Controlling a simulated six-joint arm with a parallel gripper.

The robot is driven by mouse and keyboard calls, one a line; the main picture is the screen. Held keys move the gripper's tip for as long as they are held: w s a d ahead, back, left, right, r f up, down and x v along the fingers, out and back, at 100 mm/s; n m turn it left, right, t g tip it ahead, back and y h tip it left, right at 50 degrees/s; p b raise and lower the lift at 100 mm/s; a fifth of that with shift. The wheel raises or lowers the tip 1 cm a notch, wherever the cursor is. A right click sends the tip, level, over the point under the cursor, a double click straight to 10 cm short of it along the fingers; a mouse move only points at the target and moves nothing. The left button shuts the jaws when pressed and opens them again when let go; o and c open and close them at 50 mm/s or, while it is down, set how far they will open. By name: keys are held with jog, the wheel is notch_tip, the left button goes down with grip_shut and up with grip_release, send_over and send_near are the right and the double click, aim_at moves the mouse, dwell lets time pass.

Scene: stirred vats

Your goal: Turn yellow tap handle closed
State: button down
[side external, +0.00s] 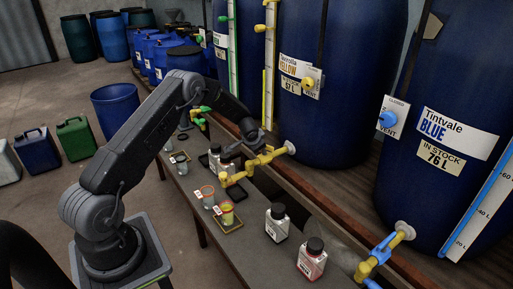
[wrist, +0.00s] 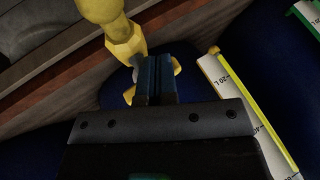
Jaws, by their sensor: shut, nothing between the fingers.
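The yellow tap (side external: 268,158) sticks out from the lower front of the blue vat labelled YELLOW (side external: 340,130), its spout over the bench. In the wrist view the tap body (wrist: 124,38) is at the upper left. Parts of the yellow handle (wrist: 177,68) show on either side of my fingers, which hide its middle. My gripper (side external: 261,146) is at the top of the tap in the side view. Its fingers (wrist: 154,78) are shut together with nothing between them, close to the handle. I cannot tell whether they touch it.
The bench (side external: 240,240) holds bottles (side external: 277,222) and cups, including one with yellow liquid (side external: 227,213) below the spout. A blue vat (side external: 440,130) with a blue-handled tap (side external: 380,255) stands at the right. A yellow sight gauge (side external: 268,80) rises left of the YELLOW label.

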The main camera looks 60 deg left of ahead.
jog(key=shift+w+a, duration=0.15)
jog(key=shift+a, duration=0.4)
jog(key=shift+w+a+m+t+h, duration=0.2)
jog(key=shift+a+m+t+h, duration=0.15)
jog(key=shift+m, duration=0.45)
jog(key=shift+w, duration=0.1)
jog(key=shift+w+r, duration=0.15)
jog(key=shift+r, duration=0.05)
